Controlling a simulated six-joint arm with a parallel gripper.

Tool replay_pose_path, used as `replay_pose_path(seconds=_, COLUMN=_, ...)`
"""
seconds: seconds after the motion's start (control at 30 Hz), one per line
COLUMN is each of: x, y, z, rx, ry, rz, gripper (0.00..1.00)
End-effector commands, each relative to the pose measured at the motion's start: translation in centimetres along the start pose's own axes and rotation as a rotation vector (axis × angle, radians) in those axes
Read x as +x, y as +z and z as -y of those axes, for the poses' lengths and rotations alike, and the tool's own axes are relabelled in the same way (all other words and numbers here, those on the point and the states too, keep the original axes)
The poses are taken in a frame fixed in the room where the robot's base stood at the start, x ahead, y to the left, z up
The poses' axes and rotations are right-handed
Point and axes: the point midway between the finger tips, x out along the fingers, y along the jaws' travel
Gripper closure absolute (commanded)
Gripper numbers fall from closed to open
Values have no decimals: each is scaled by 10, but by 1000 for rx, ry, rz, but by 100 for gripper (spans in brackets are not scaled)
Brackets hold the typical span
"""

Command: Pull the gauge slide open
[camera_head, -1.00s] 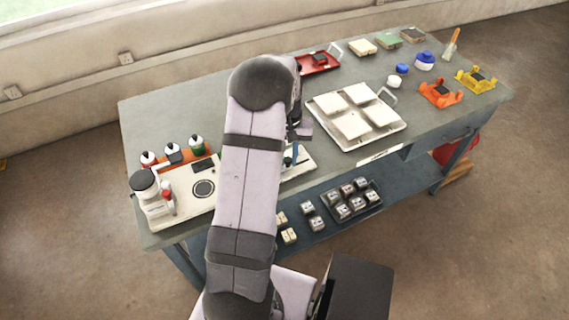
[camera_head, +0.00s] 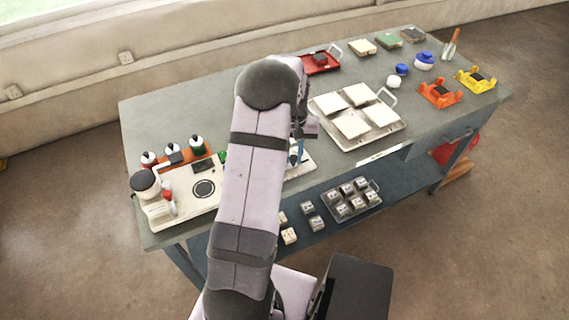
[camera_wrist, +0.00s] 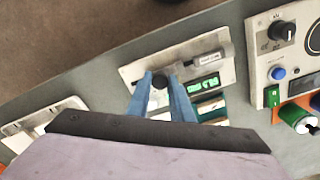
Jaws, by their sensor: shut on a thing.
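The gauge is a pale plate (camera_wrist: 134,72) in the wrist view, with a grey slide body (camera_wrist: 212,57) and a lit green display (camera_wrist: 203,85). A dark round knob (camera_wrist: 160,80) sits toward the plate's left end. My gripper (camera_wrist: 161,76) has its two blue fingertips on either side of this knob and is shut on it. In the head view my gripper (camera_head: 297,152) reaches down at the gauge plate (camera_head: 303,170), and my arm hides much of the gauge.
A white instrument box with knobs (camera_wrist: 262,45) stands right of the gauge in the wrist view. A metal tray (camera_head: 398,130) with pale tiles lies to the right in the head view. Bottles (camera_head: 197,146) stand left. Several small blocks (camera_head: 347,197) are on the lower shelf.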

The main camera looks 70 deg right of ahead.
Motion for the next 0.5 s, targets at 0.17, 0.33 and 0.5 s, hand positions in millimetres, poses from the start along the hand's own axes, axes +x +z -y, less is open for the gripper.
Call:
replay_pose_path(seconds=0.17, x=-1, y=-4, z=-7, rx=2, ry=0, rz=-2, gripper=96)
replay_pose_path(seconds=0.33, x=-1, y=-7, z=-11, rx=1, ry=1, rz=-2, gripper=96)
replay_pose_path(seconds=0.5, x=-1, y=-7, z=-12, rx=1, ry=2, rz=-4, gripper=96)
